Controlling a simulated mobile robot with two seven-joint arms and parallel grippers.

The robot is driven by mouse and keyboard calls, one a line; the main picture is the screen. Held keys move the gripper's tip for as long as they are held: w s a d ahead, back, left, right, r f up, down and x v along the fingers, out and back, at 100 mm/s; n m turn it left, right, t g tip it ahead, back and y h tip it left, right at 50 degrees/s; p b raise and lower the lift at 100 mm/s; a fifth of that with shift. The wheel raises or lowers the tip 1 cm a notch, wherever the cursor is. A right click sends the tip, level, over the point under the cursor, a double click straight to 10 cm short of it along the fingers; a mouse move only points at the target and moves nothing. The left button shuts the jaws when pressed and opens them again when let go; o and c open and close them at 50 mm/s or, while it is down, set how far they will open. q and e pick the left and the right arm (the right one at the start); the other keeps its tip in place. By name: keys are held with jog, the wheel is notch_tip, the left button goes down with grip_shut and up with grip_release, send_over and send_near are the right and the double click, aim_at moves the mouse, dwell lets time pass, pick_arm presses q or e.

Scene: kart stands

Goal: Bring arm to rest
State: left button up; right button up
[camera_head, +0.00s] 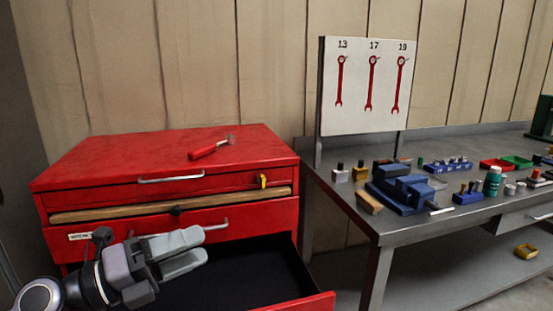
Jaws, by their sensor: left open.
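My left gripper (194,252) is at the lower left of the head view, its two grey fingers parted and empty. It is in front of the red tool cabinet (105,160), over the left part of an open drawer (302,302) with a dark, empty-looking interior. The fingers point right, near the handle of the drawer above; I cannot tell whether they touch anything. Part of the drawer is hidden behind my gripper. My right gripper is not in view.
A red-handled hammer (211,147) lies on the cabinet top. To the right, a metal workbench (400,232) carries a blue vise (401,188), bottles and small parts. A white board with three red wrenches (365,118) stands behind.

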pick_arm(q)
jog(key=s+a+f+n+t+y+p, duration=0.1)
jog(key=a+f+n+t+y+p, duration=0.25)
jog(key=f+n, duration=0.65)
jog(key=s+a+f+n+t+y+b, duration=0.15)
jog(key=f+n+t+y, duration=0.4)
jog(key=n, duration=0.75)
jog(key=s+a+f+n+g+y+p, duration=0.1)
jog(key=s+f+n+g+y, duration=0.4)
jog(key=s+f, duration=1)
notch_tip(320, 180, down, 2)
jog(key=n+g+p, duration=0.1)
jog(key=n+g, duration=0.2)
jog(key=n, duration=0.1)
jog(key=shift+a+n+p, duration=0.3)
jog(key=shift+a, duration=0.1)
